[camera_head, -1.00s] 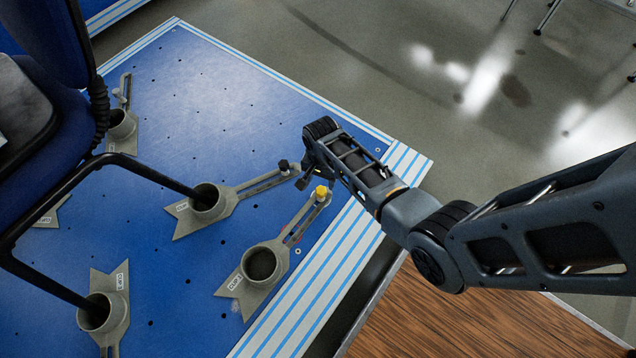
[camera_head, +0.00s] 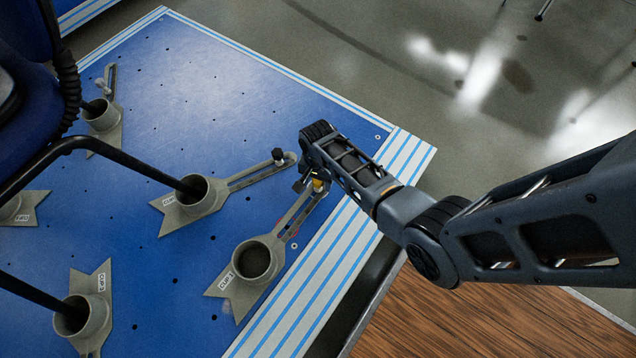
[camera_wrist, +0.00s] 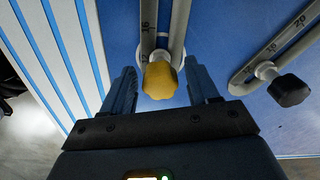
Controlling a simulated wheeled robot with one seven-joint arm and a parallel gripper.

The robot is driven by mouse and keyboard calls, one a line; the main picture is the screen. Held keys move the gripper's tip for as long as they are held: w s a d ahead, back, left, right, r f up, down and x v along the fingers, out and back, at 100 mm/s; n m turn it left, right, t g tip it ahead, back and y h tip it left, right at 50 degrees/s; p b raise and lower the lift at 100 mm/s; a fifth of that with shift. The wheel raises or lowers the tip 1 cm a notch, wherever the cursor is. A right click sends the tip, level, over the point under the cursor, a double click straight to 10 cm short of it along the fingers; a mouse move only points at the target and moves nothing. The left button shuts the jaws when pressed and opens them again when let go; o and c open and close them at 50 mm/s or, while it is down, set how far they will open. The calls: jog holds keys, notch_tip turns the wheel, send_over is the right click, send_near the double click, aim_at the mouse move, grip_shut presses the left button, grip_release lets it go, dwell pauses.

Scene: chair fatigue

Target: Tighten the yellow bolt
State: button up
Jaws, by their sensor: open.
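The yellow bolt (camera_wrist: 160,80) has a knobbed head and sits at the end of the slotted arm of a grey clamp (camera_head: 252,262) on the blue platform. In the wrist view it lies between the two fingers of my gripper (camera_wrist: 160,88), which is open, with a finger on either side.
A black bolt (camera_wrist: 289,90) sits on the neighbouring clamp's slotted arm, close on the right in the wrist view; it also shows in the head view (camera_head: 278,154). Several clamps hold the chair's legs (camera_head: 140,164) at left. The striped platform edge (camera_head: 322,272) is near.

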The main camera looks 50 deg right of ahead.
jog(key=n, duration=0.3)
jog(key=shift+r+p, duration=0.1)
jog(key=shift+p, duration=0.25)
jog(key=shift+n, duration=0.5)
jog(key=n, duration=0.4)
jog(key=shift+p, duration=0.3)
jog(key=shift+c, duration=0.2)
